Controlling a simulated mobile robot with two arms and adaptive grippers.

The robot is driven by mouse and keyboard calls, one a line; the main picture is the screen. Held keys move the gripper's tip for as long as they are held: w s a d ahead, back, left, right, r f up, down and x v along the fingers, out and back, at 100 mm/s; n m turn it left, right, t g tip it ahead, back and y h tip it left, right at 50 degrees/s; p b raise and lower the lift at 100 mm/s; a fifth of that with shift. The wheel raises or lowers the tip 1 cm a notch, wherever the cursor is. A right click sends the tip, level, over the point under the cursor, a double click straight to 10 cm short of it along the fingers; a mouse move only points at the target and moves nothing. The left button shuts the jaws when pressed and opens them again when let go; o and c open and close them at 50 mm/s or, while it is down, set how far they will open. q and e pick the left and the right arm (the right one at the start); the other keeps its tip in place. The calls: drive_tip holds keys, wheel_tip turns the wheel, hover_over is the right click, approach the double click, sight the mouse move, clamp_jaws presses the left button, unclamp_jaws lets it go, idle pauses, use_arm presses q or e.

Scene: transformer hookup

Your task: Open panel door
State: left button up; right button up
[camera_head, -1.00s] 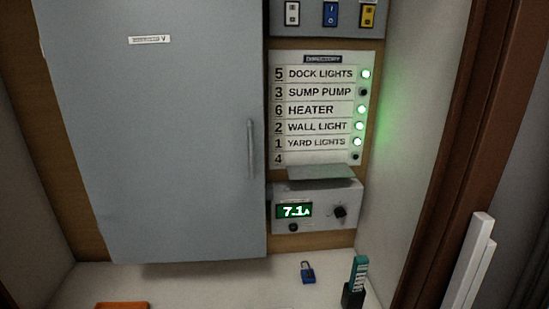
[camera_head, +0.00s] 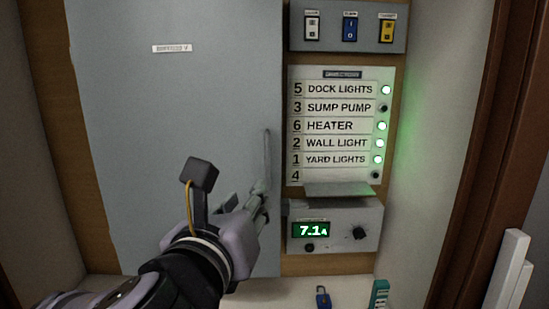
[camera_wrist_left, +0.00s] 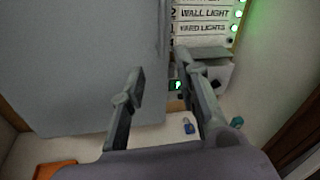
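The grey panel door (camera_head: 165,120) is shut and fills the left of the head view; its right part shows in the wrist view (camera_wrist_left: 80,60). Its vertical bar handle (camera_head: 267,155) is near the right edge, with its lower end hidden by my gripper. My left gripper (camera_head: 262,198) is in front of the door at the lower end of the handle. In the wrist view its two fingers (camera_wrist_left: 160,72) are apart with nothing between them, and the handle (camera_wrist_left: 162,22) appears beyond the fingertips. I cannot tell whether a finger touches it. My right gripper is not in view.
Right of the door are a switch box (camera_head: 349,27), a directory (camera_head: 340,125) with green lights and a meter box (camera_head: 334,228) with a small ledge above. A blue padlock (camera_head: 322,298) and a teal-labelled item (camera_head: 380,292) are on the shelf. An orange thing (camera_wrist_left: 52,170) lies lower left.

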sight(267, 152)
use_arm(q)
drive_tip(key=w+d+r+m, duration=0.1)
drive_tip(key=w, duration=0.3)
drive_tip(key=w+d+p, duration=0.1)
drive_tip(key=w, duration=0.4)
drive_tip(key=w+d+r+m+t+p, duration=0.1)
drive_tip(key=w, duration=0.3)
drive_tip(key=shift+w+d+r+m, duration=0.1)
drive_tip(key=shift+w+r+m, duration=0.2)
drive_tip(key=shift+w, duration=0.05)
drive_tip(key=shift+w+d, duration=0.1)
drive_tip(key=shift+w, duration=0.4)
drive_tip(key=shift+c, duration=0.5)
clamp_jaws()
